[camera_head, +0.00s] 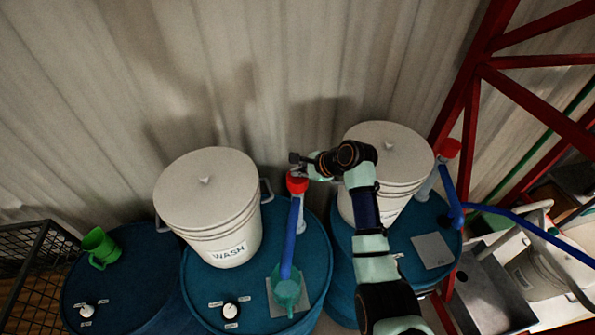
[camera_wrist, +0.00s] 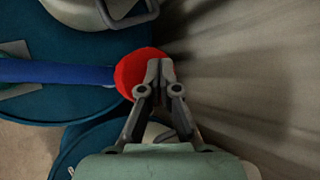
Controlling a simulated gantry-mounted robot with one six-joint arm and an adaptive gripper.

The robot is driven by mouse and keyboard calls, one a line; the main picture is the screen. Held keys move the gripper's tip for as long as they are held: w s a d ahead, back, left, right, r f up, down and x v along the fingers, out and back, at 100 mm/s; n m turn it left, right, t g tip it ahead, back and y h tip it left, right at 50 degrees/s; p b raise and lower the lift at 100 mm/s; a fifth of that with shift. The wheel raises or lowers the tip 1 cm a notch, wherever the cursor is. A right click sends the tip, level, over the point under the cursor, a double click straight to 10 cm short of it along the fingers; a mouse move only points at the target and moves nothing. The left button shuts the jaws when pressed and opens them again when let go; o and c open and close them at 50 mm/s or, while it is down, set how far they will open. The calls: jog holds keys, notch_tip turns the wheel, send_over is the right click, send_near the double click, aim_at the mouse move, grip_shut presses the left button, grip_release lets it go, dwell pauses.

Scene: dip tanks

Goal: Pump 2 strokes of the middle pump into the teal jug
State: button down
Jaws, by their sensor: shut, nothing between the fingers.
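The middle pump has a red head (camera_head: 297,182) and a long blue spout (camera_head: 290,238), and stands on the middle blue drum. The red head (camera_wrist: 137,72) and the blue spout (camera_wrist: 60,72) also show in the wrist view. The teal jug (camera_head: 286,289) stands on a grey plate on that drum, under the spout's end; its contents cannot be made out. My gripper (camera_head: 295,160) is shut and empty at the red head. In the wrist view its fingertips (camera_wrist: 160,68) overlap the head; whether they touch it is unclear.
A white WASH bucket (camera_head: 208,205) stands left of the pump, and another lidded bucket (camera_head: 388,155) stands right, behind my arm. A green jug (camera_head: 100,247) is on the left drum. Another red-headed pump (camera_head: 449,148) is at right. A corrugated wall (camera_head: 250,70) is close behind.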

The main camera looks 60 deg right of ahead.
aim_at(299, 178)
jog(key=shift+r+p, duration=0.55)
jog(key=shift+r, duration=0.35)
jog(key=shift+r+b, duration=0.15)
jog(key=shift+b, duration=0.25)
jog(key=shift+r, duration=1.5)
